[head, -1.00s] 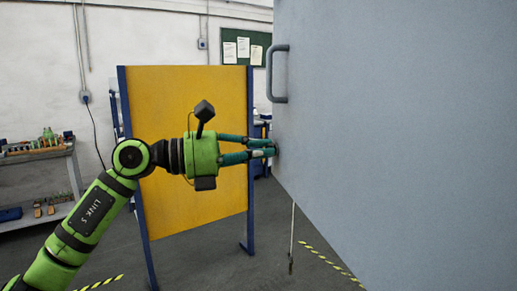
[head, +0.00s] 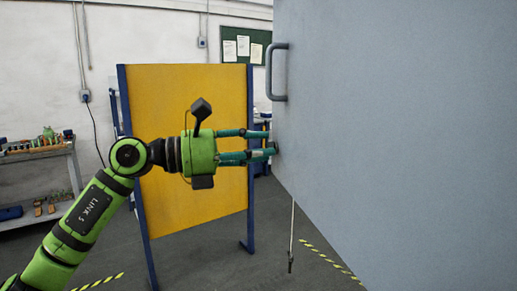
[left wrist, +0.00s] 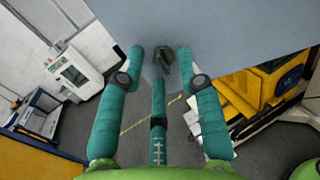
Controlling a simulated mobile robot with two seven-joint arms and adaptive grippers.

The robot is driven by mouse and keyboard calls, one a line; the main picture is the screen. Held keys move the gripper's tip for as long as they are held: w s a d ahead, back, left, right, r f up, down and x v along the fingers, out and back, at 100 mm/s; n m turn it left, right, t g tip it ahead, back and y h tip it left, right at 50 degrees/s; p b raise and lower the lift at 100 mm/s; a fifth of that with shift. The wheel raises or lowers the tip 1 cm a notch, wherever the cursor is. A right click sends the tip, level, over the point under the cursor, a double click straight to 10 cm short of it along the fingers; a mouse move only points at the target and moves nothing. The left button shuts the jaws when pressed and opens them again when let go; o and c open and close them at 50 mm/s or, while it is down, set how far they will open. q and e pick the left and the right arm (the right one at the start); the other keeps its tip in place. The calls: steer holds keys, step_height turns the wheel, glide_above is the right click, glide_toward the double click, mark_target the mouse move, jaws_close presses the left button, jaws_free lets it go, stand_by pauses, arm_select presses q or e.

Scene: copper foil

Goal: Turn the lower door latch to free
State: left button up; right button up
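The lower door latch (left wrist: 163,60) is a small dark knob on the grey door (head: 400,140), near its edge. In the head view only a dark bit of it shows at the fingertips. My left gripper (head: 270,142) reaches in from the left, its teal fingers pointing at the door edge. In the left wrist view its fingers (left wrist: 162,68) are spread around the latch, with narrow gaps at the two side fingers. The latch's exact angle is hard to tell. My right gripper is in neither view.
A grey bar handle (head: 278,73) sits higher on the door edge. A thin rod (head: 292,235) hangs below the door. A yellow panel in a blue frame (head: 190,140) stands behind my left arm. A shelf (head: 38,160) is at the far left.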

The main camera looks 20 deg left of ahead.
arm_select(q)
steer(key=v, duration=1.1)
steer(key=shift+a, duration=0.3)
